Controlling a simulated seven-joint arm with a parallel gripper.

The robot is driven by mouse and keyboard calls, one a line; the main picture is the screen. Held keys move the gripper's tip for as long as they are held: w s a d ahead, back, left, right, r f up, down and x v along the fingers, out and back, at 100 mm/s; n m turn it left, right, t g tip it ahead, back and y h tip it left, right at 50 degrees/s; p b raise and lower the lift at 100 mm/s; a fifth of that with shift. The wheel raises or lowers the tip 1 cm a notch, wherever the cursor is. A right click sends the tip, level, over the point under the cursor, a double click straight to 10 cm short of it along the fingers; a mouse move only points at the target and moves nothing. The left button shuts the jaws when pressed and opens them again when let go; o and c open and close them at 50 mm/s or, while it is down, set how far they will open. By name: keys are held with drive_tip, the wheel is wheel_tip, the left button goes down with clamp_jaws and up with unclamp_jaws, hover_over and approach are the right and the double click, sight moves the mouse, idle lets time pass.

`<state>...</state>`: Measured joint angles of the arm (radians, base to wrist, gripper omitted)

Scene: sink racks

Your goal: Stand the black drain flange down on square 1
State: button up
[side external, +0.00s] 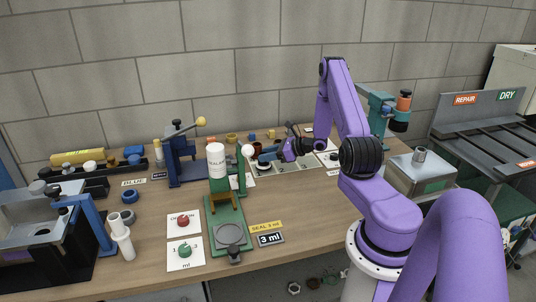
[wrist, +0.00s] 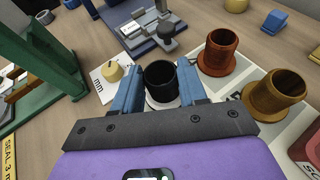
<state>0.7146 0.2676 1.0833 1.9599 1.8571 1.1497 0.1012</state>
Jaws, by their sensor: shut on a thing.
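The black drain flange (wrist: 160,80) is a short, open-topped black tube. In the wrist view it is between the two blue fingers of my gripper (wrist: 158,92), which are shut on it. A pale round patch (wrist: 160,104) shows around its lower end; I cannot tell whether the flange touches it or is held above it. In the side external view my gripper (side external: 268,158) is low over the pale marked board (side external: 288,172) behind the green press, and the flange is too small to make out clearly. No square number is readable, so I cannot tell which is square 1.
A copper flange (wrist: 220,52) and a brown flange (wrist: 277,93) stand upright close to the right of my gripper. A yellow knob on a card (wrist: 113,71) is close left, with the green press (wrist: 50,70) beyond. A blue fixture (wrist: 145,28) stands behind.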

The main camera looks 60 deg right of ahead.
drive_tip(key=shift+f, duration=0.55)
drive_tip(key=o, duration=1.2)
drive_tip(key=v, duration=1.7)
drive_tip(key=shift+s+r, duration=0.15)
